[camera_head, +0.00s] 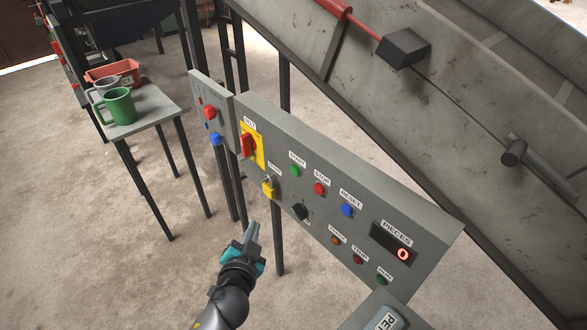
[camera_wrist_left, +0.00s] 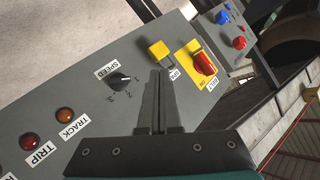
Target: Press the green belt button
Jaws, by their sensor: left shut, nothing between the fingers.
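The grey control panel (camera_head: 320,178) carries a small green button (camera_head: 295,171) labelled START, left of a red STOP button (camera_head: 320,189) and a blue RESET button (camera_head: 347,210). My left gripper (camera_head: 253,231) is shut and empty, in front of the panel and lower left of the green button in the head view. In the left wrist view the shut fingers (camera_wrist_left: 160,78) overlap the panel face just below a yellow control (camera_wrist_left: 158,50). The green START button does not show there. I cannot tell how far the fingertips are from the panel. My right gripper is not in view.
The panel also has a red rotary switch (camera_head: 248,145) on a yellow plate, a black speed knob (camera_head: 300,212), indicator lamps and a display (camera_head: 393,243) reading 0. A conveyor frame (camera_head: 440,110) stands behind. A small table (camera_head: 155,121) with mugs stands left.

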